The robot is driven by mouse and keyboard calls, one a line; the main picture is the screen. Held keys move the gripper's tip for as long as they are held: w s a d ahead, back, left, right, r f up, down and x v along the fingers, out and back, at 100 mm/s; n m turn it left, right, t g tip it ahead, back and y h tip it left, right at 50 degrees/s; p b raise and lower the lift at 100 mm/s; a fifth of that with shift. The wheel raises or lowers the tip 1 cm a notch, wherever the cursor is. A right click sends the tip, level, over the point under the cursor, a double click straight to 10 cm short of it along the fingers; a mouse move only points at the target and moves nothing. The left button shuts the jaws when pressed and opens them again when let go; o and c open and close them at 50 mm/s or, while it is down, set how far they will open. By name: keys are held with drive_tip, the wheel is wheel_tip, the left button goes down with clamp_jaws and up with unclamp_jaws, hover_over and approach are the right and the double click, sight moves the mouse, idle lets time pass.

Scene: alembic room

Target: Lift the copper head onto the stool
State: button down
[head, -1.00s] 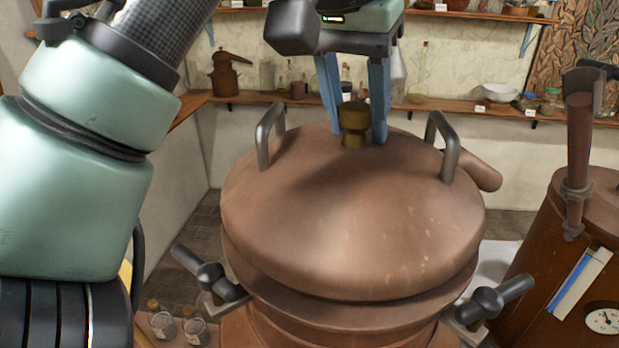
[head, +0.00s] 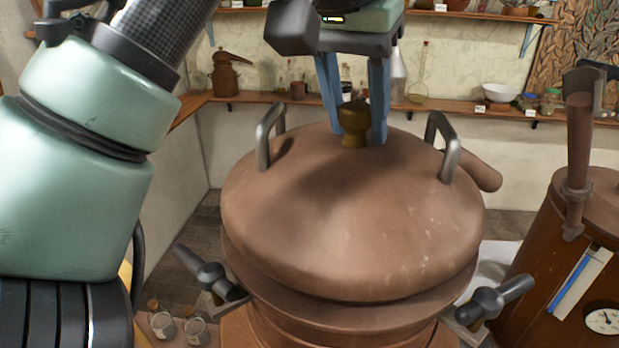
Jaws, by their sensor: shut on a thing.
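The copper head (head: 340,235) is a wide domed lid with two grey loop handles and a brass knob (head: 353,122) on top. It sits at the middle of the head view, above a copper pot body (head: 335,334); a dark gap shows under its rim, and I cannot tell whether they touch. My gripper (head: 354,132) has its two blue fingers down on either side of the brass knob, shut on it. The stool cannot be made out in this view.
Black clamp handles stick out at the left (head: 208,275) and right (head: 495,298) of the pot. A brown copper vessel with a gauge (head: 590,240) stands close on the right. Small jars (head: 195,330) are at lower left. Wall shelves (head: 460,108) with glassware run behind.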

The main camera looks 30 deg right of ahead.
drive_tip(key=shift+d+r, duration=0.1)
drive_tip(key=shift+r, duration=0.5)
wheel_tip(320, 180, up, 9)
idle(0.4)
drive_tip(key=c, duration=1.1)
unclamp_jaws()
clamp_jaws()
